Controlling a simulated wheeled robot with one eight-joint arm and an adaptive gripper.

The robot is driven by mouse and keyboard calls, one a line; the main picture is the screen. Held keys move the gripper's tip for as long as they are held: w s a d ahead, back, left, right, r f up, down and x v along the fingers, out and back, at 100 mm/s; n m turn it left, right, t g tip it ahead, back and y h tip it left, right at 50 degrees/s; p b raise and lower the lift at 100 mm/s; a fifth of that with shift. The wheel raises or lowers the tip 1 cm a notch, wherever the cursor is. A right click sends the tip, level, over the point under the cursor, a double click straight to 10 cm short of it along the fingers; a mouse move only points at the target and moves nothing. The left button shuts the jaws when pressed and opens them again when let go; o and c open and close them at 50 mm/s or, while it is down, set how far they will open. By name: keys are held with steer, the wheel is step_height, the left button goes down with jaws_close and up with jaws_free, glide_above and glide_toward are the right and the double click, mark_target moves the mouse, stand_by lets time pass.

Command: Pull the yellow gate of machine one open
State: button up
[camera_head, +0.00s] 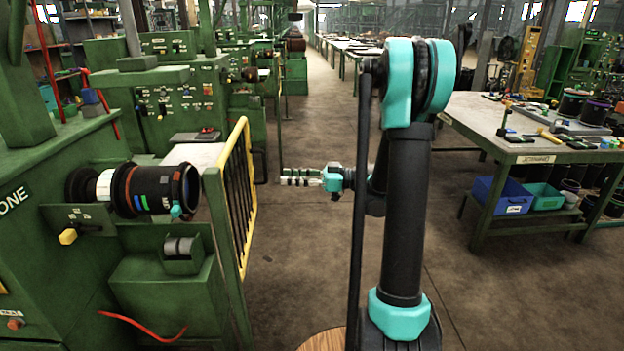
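The yellow gate (252,212) is a barred frame on a green post (224,255). It stands upright along the aisle side of machine one (45,225), a green machine marked "ONE" at the left. My gripper (284,177) is in the middle of the picture, to the right of the gate, with its fingers pointing left towards it. Floor shows between the fingertips and the gate in the picture, so they look apart. The fingers are small and seen from the side, so I cannot tell whether they are open. I see nothing held.
A workbench (510,138) with tools stands at the right, with blue (502,195) and green (542,197) bins below. The aisle floor (290,285) right of the gate is clear.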

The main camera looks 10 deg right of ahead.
steer(key=v, duration=0.6)
steer(key=shift+s, duration=0.25)
stand_by(0.3)
steer(key=shift+d, duration=0.1)
steer(key=v, duration=1.2)
